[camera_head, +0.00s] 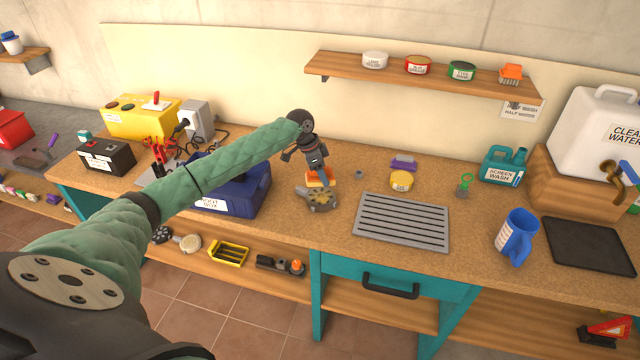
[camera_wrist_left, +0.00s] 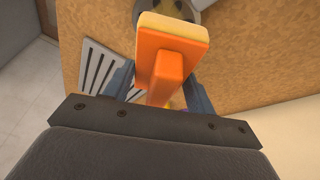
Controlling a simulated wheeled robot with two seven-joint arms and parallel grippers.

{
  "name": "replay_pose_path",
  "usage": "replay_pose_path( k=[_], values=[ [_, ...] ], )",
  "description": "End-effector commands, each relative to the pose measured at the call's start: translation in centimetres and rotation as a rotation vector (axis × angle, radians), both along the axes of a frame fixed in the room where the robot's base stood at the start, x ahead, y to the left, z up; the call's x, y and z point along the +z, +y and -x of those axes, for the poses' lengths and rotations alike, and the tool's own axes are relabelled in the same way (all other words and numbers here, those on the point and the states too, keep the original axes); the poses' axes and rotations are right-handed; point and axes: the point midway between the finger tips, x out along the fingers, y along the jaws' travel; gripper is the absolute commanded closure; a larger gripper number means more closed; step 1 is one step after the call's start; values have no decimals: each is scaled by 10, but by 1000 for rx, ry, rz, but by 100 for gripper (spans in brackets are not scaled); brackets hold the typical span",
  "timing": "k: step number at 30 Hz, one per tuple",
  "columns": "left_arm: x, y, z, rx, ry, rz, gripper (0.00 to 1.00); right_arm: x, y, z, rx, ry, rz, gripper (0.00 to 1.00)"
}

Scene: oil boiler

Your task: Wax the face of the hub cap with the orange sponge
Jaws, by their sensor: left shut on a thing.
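My left gripper (camera_head: 318,166) points down over the bench and is shut on the orange sponge (camera_head: 320,178). In the left wrist view the sponge (camera_wrist_left: 172,45) shows its orange back, its upright grip between the fingers (camera_wrist_left: 160,90), and a pale yellow pad edge. In the left wrist view the hub cap (camera_wrist_left: 207,4) is mostly hidden behind the sponge. I cannot tell whether the pad touches it. My right gripper is out of view.
A dark blue box (camera_head: 235,195) stands close on the left. A shelf (camera_head: 420,78) with several tins hangs above.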

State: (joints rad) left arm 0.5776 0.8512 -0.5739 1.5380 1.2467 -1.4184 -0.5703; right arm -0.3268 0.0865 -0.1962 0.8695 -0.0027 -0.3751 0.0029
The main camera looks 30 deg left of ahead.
Motion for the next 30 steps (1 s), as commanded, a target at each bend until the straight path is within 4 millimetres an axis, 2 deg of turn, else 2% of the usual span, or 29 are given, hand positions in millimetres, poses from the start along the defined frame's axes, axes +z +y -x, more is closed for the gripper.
replay_pose_path(
  k=[14, 21, 25, 30],
  values=[
    [1, 0, -1, -1, 1, 1, 63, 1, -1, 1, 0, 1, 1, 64],
    [2, 0, -1, -1, 1, 1, 63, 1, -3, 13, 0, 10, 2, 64],
    [-15, 0, -1, 1, 3, 2, 63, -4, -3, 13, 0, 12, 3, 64],
    [-31, 0, -1, 0, 3, 2, 63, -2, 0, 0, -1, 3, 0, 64]
  ],
)
